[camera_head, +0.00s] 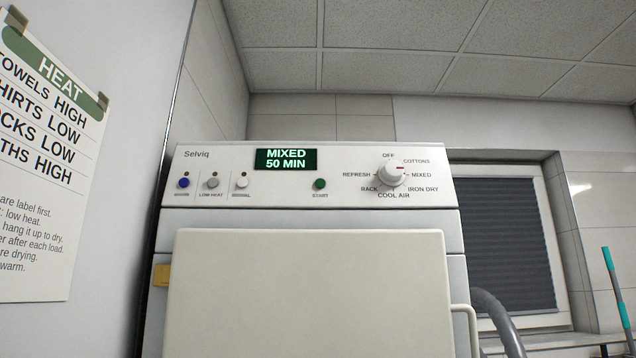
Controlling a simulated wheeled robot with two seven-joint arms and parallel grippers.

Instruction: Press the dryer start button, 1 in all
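The white dryer (350,220) stands upright in the middle of the head view. Its green start button (319,184) sits on the control panel above the label START, left of the program dial. The display (286,159) reads MIXED 50 MIN in green. A blue button (184,183), a grey LOW HEAT button (212,182) and a white SIGNAL button (242,183) sit at the panel's left. Neither of my grippers is in view.
A heat chart (48,165) hangs on the wall at the left. A grey hose (498,318) curves beside the dryer's right side. A window with a dark blind (506,243) and a teal-handled pole (616,290) are at the right. The space before the panel is clear.

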